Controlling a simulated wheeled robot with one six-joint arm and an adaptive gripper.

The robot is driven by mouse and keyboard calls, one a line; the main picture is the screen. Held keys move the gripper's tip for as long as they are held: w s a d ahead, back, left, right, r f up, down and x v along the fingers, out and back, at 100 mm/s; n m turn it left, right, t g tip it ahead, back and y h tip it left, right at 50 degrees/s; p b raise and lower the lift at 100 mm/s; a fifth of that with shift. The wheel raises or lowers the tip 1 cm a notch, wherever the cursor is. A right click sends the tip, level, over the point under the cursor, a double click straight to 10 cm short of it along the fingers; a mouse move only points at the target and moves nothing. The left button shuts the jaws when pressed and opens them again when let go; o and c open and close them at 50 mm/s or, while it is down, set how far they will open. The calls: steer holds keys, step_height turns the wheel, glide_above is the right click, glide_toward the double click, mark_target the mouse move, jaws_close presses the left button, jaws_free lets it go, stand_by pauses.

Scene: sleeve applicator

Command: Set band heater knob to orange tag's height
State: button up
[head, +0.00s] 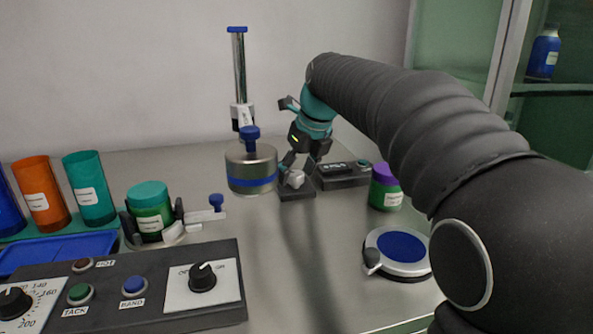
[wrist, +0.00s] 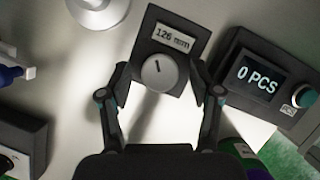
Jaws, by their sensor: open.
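In the wrist view, a light grey knob (wrist: 158,73) with a dark pointer mark sits on a dark box (wrist: 172,31) whose display reads "126 mm". My gripper (wrist: 159,70) is open, with one finger on each side of the knob and a visible gap to it. In the head view my gripper (head: 293,163) is just above this knob (head: 296,179), beside the post. An orange sleeve (head: 41,195) with an unreadable white label stands far left.
A counter box (wrist: 262,77) reading "0 PCS" stands right of the knob box. A purple-lidded jar (head: 385,189) and a round blue-topped device (head: 400,250) are at right. A control panel (head: 140,309) fills the front left; teal (head: 89,188) and green (head: 150,212) containers stand behind.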

steer(key=shift+c, duration=0.2)
steer(key=c, duration=1.1)
steer(key=n+g+y, duration=0.1)
steer(key=n, duration=0.3)
steer(key=shift+w+d+n, duration=0.1)
steer(key=shift+n, duration=0.3)
steer(key=n+g, duration=0.1)
steer(key=n, duration=0.1)
steer(key=n+g+y, duration=0.1)
steer(key=n, duration=0.2)
steer(key=shift+w, duration=0.15)
steer(key=n+g, duration=0.1)
steer(key=n, duration=0.2)
steer(key=n+g, duration=0.1)
steer(key=n, duration=0.1)
steer(key=shift+w+n+g, duration=0.1)
steer(key=shift+n+g, duration=0.2)
steer(key=shift+n, duration=0.1)
steer(key=n, duration=0.2)
steer(key=n+g+h, duration=0.1)
steer(key=n, duration=0.1)
steer(key=shift+w+n+h, duration=0.1)
steer(key=shift+n+h, duration=0.2)
